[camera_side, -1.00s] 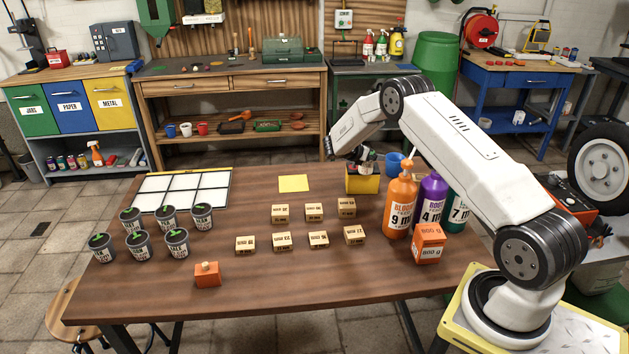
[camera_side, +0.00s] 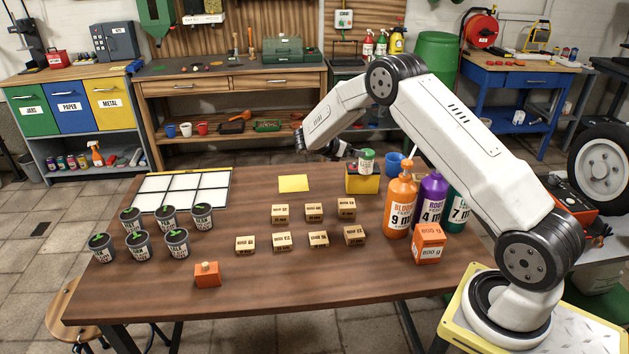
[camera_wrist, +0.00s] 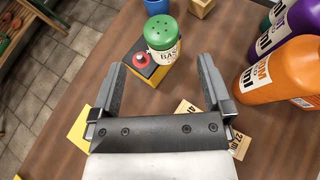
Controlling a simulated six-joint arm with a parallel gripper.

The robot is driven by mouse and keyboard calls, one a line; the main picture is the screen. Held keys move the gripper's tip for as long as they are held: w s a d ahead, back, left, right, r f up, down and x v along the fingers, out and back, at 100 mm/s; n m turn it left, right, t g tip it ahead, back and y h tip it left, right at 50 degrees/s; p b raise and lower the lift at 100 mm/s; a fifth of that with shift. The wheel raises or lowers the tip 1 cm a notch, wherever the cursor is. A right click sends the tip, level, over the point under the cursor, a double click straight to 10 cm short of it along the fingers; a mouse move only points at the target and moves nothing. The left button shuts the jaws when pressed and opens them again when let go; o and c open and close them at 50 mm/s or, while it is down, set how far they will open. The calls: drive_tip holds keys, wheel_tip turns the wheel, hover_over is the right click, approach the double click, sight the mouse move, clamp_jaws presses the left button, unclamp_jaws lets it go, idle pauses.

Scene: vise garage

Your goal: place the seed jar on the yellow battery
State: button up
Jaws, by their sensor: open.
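The seed jar (camera_side: 366,161) is white with a green lid and stands upright on top of the yellow battery (camera_side: 362,183) at the back right of the table. In the wrist view the jar (camera_wrist: 161,42) rests on the battery's dark top, beside a red round terminal (camera_wrist: 141,59). My gripper (camera_side: 342,150) is to the left of the jar in the side view, apart from it. In the wrist view its two fingers are spread wide and nothing is between them.
Orange (camera_side: 400,205), purple and teal bottles stand right of the battery, close to it. A blue cup (camera_side: 394,160) is behind. Several small cardboard boxes (camera_side: 314,210) lie in front. A yellow sheet (camera_side: 294,183) lies flat to the left. Several seedling pots (camera_side: 139,244) stand far left.

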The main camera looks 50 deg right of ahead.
drive_tip(key=shift+w+a+r, duration=0.1)
drive_tip(key=shift+a+r, duration=0.2)
drive_tip(key=shift+a, duration=0.2)
drive_tip(key=shift+a, duration=0.1)
drive_tip(key=s+a+r+m+t+y, duration=0.1)
drive_tip(key=s+a+m+y, duration=0.5)
drive_tip(key=a, duration=0.8)
drive_tip(key=s+a+r+m+t+y, duration=0.1)
drive_tip(key=s+a+m+t+y, duration=0.3)
drive_tip(key=s+a+m, duration=0.5)
drive_tip(key=s+a+y, duration=0.2)
drive_tip(key=s+a, duration=0.4)
drive_tip(key=shift+s+a+r+m+y, duration=0.2)
drive_tip(key=shift+a+m+y, duration=0.1)
drive_tip(key=shift+m, duration=0.1)
